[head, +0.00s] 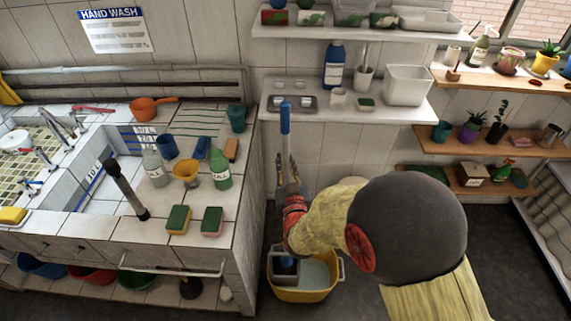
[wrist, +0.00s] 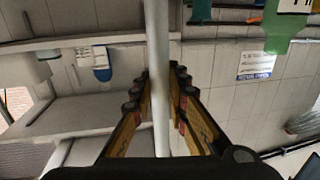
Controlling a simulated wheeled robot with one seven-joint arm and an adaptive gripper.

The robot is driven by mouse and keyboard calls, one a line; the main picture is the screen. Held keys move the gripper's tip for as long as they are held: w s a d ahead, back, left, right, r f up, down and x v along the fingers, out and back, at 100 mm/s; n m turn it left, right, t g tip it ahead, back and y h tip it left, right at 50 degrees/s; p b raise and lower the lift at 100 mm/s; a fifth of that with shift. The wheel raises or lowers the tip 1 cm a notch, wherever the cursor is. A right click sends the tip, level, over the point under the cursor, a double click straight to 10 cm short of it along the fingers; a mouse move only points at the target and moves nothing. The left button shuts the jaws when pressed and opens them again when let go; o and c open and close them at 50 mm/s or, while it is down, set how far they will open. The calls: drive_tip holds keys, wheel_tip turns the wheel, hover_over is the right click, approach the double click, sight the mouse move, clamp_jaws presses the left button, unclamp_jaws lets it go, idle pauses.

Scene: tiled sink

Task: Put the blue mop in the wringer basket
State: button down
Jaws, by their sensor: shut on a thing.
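The blue mop stands upright, with a blue grip (head: 286,118) at the top of a pale handle (wrist: 157,40). My gripper (head: 287,172) is shut around the handle; in the wrist view the handle runs between its fingers. Below it, the dark blue mop head (head: 286,263) shows at the grey wringer basket (head: 272,269) on the left of the yellow bucket (head: 304,295). It appears within the basket's opening; I cannot tell how deep it sits or whether it touches the bottom.
The tiled sink counter (head: 222,233) with bottles and sponges stands close on the left. A white shelf (head: 420,108) with a blue bottle (head: 334,66) and a white bin (head: 407,85) is on the wall behind the mop. Dark floor is open around the bucket.

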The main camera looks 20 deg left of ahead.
drive_tip(key=c, duration=2.2)
unclamp_jaws()
drive_tip(key=shift+f, duration=0.15)
drive_tip(key=o, duration=0.5)
drive_tip(key=shift+c, duration=0.2)
drive_tip(key=shift+r, duration=0.2)
drive_tip(key=p+v, duration=0.2)
drive_tip(key=v, duration=1)
